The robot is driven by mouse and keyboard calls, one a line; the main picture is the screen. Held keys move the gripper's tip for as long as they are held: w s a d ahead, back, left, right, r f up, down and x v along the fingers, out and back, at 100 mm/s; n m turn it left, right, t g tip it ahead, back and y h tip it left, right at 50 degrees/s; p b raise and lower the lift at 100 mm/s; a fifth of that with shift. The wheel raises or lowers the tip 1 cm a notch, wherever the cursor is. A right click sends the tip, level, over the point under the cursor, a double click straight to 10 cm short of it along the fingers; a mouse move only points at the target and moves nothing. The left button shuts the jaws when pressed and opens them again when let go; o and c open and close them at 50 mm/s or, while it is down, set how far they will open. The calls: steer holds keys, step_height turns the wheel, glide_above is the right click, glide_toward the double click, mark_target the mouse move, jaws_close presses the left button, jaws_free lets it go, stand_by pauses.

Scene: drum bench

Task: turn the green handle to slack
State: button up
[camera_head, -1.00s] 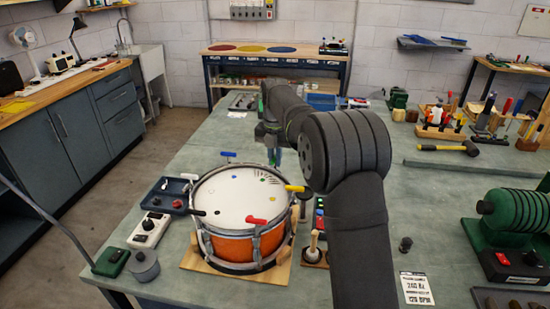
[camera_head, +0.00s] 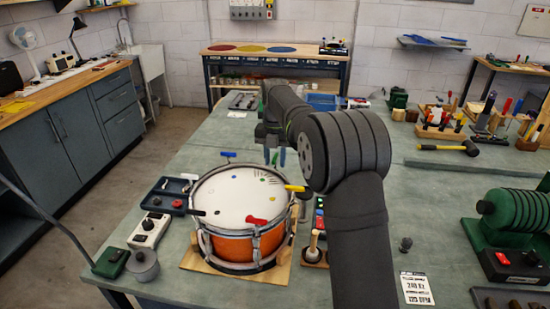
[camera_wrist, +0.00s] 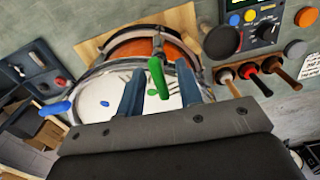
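The drum (camera_head: 240,243) has an orange shell and a white head, and it stands on a wooden board on the bench. Coloured handles sit around its rim. The green handle (camera_wrist: 157,79) shows in the wrist view at the rim, on a metal rod. My gripper (camera_wrist: 158,68) has its two blue fingers apart, one on each side of the green handle in that picture. I cannot tell whether they touch it. In the head view my gripper (camera_head: 275,157) is at the drum's far right rim, where the green handle is mostly hidden.
Yellow (camera_head: 294,188), red (camera_head: 254,220), black (camera_head: 196,212) and blue (camera_head: 228,154) handles stand around the rim. A dark tray (camera_head: 167,196) lies left of the drum. A panel with a dial (camera_wrist: 264,31) and wooden-handled tools are close beside it. A white card (camera_head: 416,289) lies front right.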

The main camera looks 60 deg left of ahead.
mark_target(275, 157)
steer(key=shift+r, duration=0.1)
step_height(275, 157, up, 17)
stand_by(0.7)
stand_by(0.6)
step_height(275, 157, down, 17)
steer(key=shift+f, duration=0.1)
stand_by(0.5)
